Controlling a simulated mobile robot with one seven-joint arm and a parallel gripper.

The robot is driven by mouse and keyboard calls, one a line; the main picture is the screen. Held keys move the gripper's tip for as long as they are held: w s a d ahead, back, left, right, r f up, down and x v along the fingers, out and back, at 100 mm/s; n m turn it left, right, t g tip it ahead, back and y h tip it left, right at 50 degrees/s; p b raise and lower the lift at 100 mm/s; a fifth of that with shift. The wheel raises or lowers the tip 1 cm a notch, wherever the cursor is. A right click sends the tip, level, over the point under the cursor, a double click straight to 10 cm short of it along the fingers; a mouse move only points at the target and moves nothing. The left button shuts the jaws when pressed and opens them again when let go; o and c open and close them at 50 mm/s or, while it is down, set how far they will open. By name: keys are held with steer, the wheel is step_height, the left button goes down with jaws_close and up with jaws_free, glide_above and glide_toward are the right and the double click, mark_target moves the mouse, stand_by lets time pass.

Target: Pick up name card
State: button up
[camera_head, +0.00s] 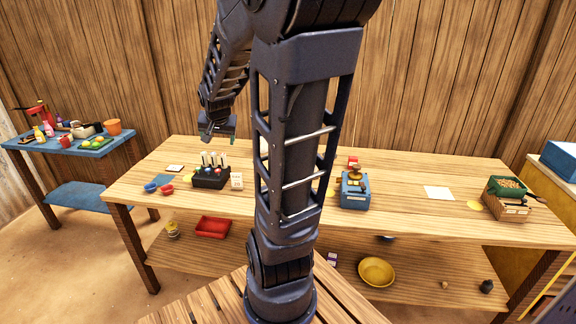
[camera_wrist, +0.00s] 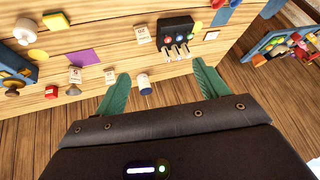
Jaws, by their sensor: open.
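Several small pale cards lie or stand on the wooden table, and I cannot tell which is the name card. In the wrist view one marked card (camera_wrist: 142,33) is left of the black holder, with two more, a card (camera_wrist: 75,75) and a card (camera_wrist: 110,76), to its lower left. A small white card (camera_wrist: 211,35) is right of the holder. The head view shows a flat white sheet (camera_head: 438,193) at right and a small card (camera_head: 174,168) at left. My gripper (camera_head: 217,137) is above the table's left part; its green fingers (camera_wrist: 160,82) are apart, with no card between them.
The black holder (camera_head: 211,178) with upright pegs stands below my gripper. Red and blue bowls (camera_head: 159,188) are to its left. A blue box-shaped device (camera_head: 354,191) and a crate (camera_head: 507,203) stand farther right. A blue side table (camera_head: 75,146) is at left. The table's right-centre is mostly clear.

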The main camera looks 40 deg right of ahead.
steer(key=w+d+f+m+t, duration=0.5)
steer(key=w+d+f+m, duration=1.05)
steer(key=w+f, duration=0.45)
steer(key=s+d+f+m+h, duration=0.1)
steer(key=d+f+m+h, duration=0.2)
steer(key=d+m, duration=0.4)
steer(key=s+d+f+m+t+h, duration=0.1)
steer(key=s+d+f+m+h, duration=0.1)
steer(key=d+m, duration=0.5)
steer(key=s+d+f+m+h, duration=0.2)
steer(key=d+f+m+h, duration=0.3)
steer(key=d+m, duration=0.3)
steer(key=shift+m+t+h, duration=0.35)
steer(key=shift+t+h, duration=0.05)
steer(key=x, duration=0.4)
steer(key=shift+w+d, duration=0.2)
steer(key=shift+d, duration=0.1)
steer(key=shift+x, duration=3.05)
steer(key=shift+f, duration=0.1)
steer(key=shift+c, duration=0.2)
